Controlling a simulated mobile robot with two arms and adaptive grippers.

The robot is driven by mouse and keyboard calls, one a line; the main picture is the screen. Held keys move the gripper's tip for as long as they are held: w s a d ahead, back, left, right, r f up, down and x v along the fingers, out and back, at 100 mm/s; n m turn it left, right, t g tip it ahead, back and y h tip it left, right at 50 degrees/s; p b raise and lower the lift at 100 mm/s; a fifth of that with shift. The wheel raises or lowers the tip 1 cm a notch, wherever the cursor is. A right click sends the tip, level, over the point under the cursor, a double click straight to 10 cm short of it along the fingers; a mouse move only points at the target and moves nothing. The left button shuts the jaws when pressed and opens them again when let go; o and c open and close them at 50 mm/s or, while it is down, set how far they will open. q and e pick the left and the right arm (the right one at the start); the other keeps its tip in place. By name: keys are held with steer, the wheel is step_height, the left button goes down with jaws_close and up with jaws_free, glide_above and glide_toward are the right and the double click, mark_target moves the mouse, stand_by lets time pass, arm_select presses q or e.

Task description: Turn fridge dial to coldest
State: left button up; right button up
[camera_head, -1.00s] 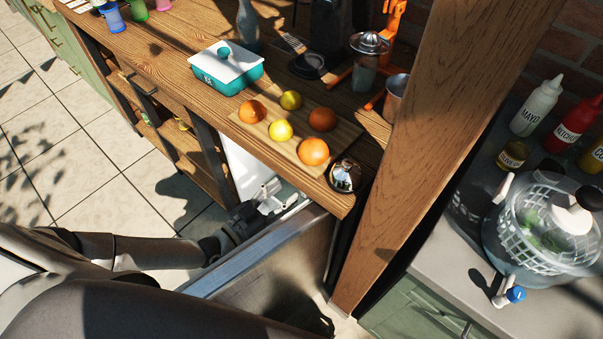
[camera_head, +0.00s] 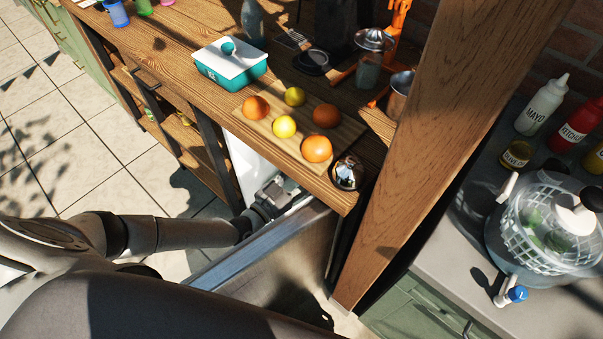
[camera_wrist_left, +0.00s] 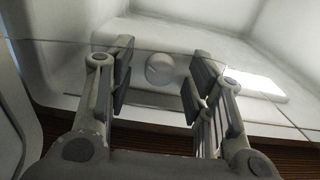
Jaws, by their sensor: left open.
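The fridge dial (camera_wrist_left: 160,69) is a pale round knob on a light panel inside the fridge, seen in the left wrist view. My left gripper (camera_wrist_left: 157,80) is open, and the dial appears between its two fingers, a little beyond the tips; I cannot tell whether anything touches. In the head view my left gripper (camera_head: 272,200) reaches into the fridge under the counter, behind the open fridge door (camera_head: 270,250). The white fridge interior (camera_head: 240,168) shows in part there. The dial is hidden in the head view. My right gripper is not in view.
The wooden counter (camera_head: 185,95) sits just above my left gripper. On it are a cutting board (camera_head: 262,122) with citrus fruit, a teal box (camera_head: 228,75) and a shiny metal object (camera_head: 346,173) near the edge. A wooden post (camera_head: 420,130) stands to the right.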

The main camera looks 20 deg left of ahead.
arm_select(q)
steer(key=shift+c, duration=0.4)
steer(key=c, duration=1)
steer(key=shift+o, duration=0.2)
steer(key=m+p, duration=0.1)
steer(key=m, duration=0.1)
steer(key=shift+m+p, duration=0.4)
steer(key=o, duration=1)
steer(key=shift+c, duration=0.2)
steer(key=shift+o, duration=0.4)
